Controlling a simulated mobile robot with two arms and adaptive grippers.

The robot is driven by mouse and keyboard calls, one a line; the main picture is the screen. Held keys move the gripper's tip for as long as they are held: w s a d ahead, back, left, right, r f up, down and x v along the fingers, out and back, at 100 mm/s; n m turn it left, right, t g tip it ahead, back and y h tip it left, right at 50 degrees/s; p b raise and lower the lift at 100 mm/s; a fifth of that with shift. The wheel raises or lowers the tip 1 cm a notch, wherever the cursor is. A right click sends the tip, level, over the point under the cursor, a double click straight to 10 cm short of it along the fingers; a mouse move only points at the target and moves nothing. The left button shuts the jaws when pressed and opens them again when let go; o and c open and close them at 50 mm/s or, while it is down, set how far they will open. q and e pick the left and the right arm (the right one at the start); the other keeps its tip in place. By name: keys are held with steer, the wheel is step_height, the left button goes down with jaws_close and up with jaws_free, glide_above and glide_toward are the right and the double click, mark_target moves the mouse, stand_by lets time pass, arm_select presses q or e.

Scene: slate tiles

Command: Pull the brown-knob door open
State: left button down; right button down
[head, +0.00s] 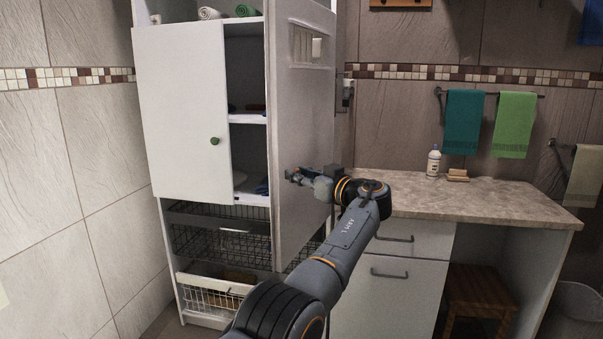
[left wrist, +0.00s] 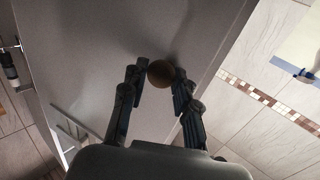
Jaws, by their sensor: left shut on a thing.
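The brown-knob door (head: 297,90) is a tall pale panel on the right half of the white cabinet. It stands swung out, showing shelves behind its left edge. In the left wrist view its surface (left wrist: 95,60) fills the left and middle. The brown knob (left wrist: 160,73) sits between the fingertips of my left gripper (left wrist: 158,80), which is shut on it. In the head view my left gripper (head: 297,177) is against the door face, and the knob is hidden by the fingers. My right gripper is in neither view.
The left cabinet door (head: 180,110) with a green knob (head: 214,141) is shut. Wire baskets (head: 222,240) are below. A counter (head: 470,195) with a bottle (head: 433,162) stands to the right, with a wooden stool (head: 480,290) under it. Towels hang on the wall.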

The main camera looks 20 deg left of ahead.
arm_select(q)
steer(key=shift+a, duration=0.1)
stand_by(0.3)
steer(key=c, duration=1.3)
jaws_free()
steer(key=shift+s+a, duration=0.1)
steer(key=shift+c, duration=0.2)
steer(key=v, duration=1.2)
